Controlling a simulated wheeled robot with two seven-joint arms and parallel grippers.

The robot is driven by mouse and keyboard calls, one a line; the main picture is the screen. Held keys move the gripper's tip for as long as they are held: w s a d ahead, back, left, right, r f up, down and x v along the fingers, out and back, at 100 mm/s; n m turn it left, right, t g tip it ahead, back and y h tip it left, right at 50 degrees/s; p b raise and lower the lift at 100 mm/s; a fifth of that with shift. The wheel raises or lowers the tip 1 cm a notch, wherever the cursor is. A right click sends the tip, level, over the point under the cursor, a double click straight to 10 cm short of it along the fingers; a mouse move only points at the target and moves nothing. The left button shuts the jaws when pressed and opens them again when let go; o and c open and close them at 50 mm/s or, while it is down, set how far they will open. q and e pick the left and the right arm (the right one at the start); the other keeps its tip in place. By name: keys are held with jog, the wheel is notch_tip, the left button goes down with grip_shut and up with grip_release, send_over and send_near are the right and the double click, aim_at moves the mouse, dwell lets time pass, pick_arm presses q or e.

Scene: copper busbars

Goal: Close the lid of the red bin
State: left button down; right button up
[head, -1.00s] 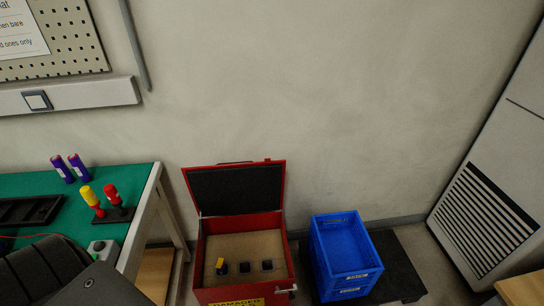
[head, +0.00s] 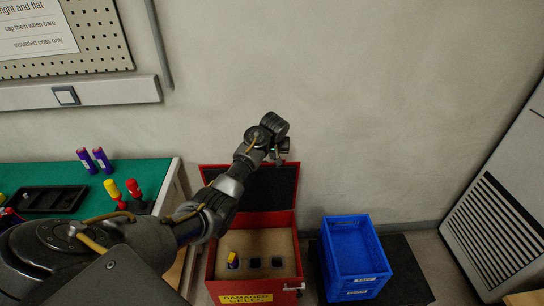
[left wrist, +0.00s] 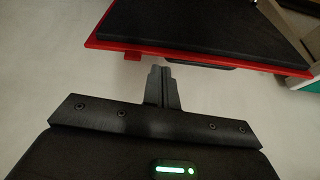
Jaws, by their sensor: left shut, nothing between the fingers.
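The red bin (head: 300,262) stands on the floor with its lid (head: 287,188) open and upright at the back. The lid has a black inner panel and red rim; the arm hides part of it. Inside the bin is a tan insert (head: 285,243) with dark square slots and a yellow-topped item (head: 232,259). My left gripper (head: 280,158) is above the lid's top edge in the head view. In the left wrist view the closed fingers (left wrist: 160,72) are close to the lid's red edge (left wrist: 110,46), with a small gap visible. My right gripper is not in view.
A blue crate (head: 329,259) stands on a dark mat (head: 405,265) right of the bin. A green-topped bench (head: 152,170) with screwdrivers (head: 134,189) and a black tray (head: 30,200) is at left. A white vented cabinet (head: 500,150) stands far right.

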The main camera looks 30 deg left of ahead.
pick_arm(q)
notch_tip(320, 180, up, 6)
jog(key=n, duration=0.1)
send_over(272, 168)
jog(key=f, duration=0.3)
jog(key=f+p, duration=0.1)
jog(key=f, duration=0.2)
jog(key=w+f, duration=0.1)
jog(key=f, duration=0.2)
jog(key=shift+a+f+p, duration=0.3)
jog(key=shift+p, duration=0.1)
jog(key=shift+s, duration=0.1)
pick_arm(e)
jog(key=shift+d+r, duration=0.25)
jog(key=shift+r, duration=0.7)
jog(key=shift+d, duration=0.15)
